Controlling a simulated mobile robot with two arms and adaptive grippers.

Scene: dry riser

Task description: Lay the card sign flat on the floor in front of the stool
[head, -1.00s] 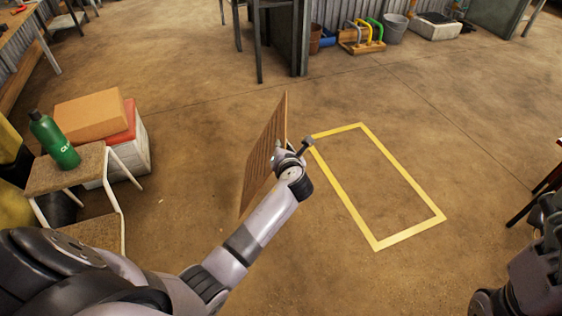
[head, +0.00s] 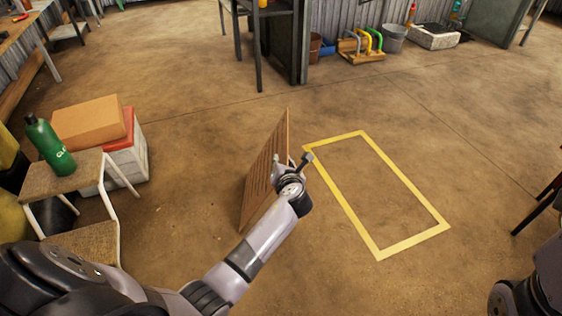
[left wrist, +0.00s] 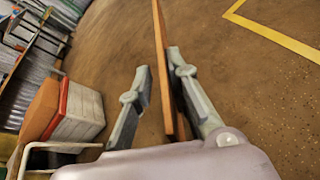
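The card sign (head: 267,170) is a thin brown board standing steeply on edge in the head view, left of the yellow floor outline. Whether its lower edge touches the floor is unclear. My left gripper (left wrist: 157,60) has its fingers apart on either side of the board (left wrist: 161,60). The board lies close along the right finger, with a gap to the left finger. In the head view my left gripper (head: 292,165) is at the board's right side. The stool (head: 88,170), with a wooden seat and white legs, stands at the left. My right gripper is out of view.
A green bottle (head: 50,146) stands on the stool. A cardboard box (head: 88,120) sits on a red-lidded white box (head: 125,158) behind it. A yellow taped rectangle (head: 412,242) marks clear floor to the right. A dark bench (head: 300,45) stands at the back.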

